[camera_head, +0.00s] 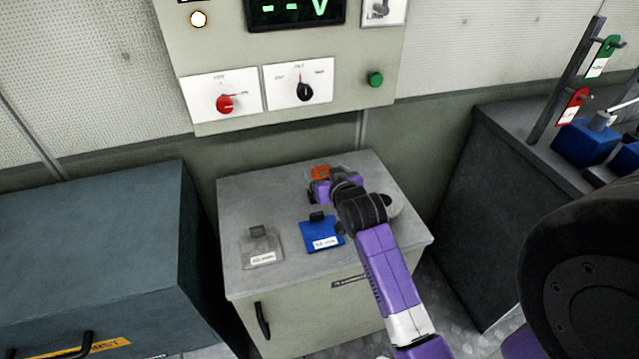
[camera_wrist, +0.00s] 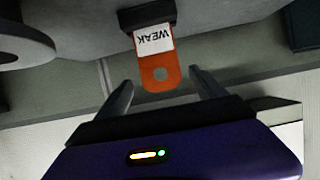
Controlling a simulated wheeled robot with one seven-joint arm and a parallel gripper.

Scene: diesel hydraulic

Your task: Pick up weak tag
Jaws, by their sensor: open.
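The weak tag is an orange tag (camera_wrist: 159,68) with a white label reading "WEAK" and a round hole near its end. In the wrist view its upper end meets a dark clip or holder (camera_wrist: 147,14). My gripper (camera_wrist: 164,83) is open, with one finger on each side of the tag's holed end. I cannot tell whether the fingers touch it. In the head view the orange tag (camera_head: 320,172) shows at the back of the grey cabinet top (camera_head: 240,200), partly hidden by my gripper (camera_head: 322,182).
A blue tag (camera_head: 318,235) and a grey tag (camera_head: 262,252) lie on the cabinet top. A control panel (camera_head: 350,110) hangs behind. A teal cabinet (camera_head: 90,250) stands left, a dark bench (camera_head: 500,170) right.

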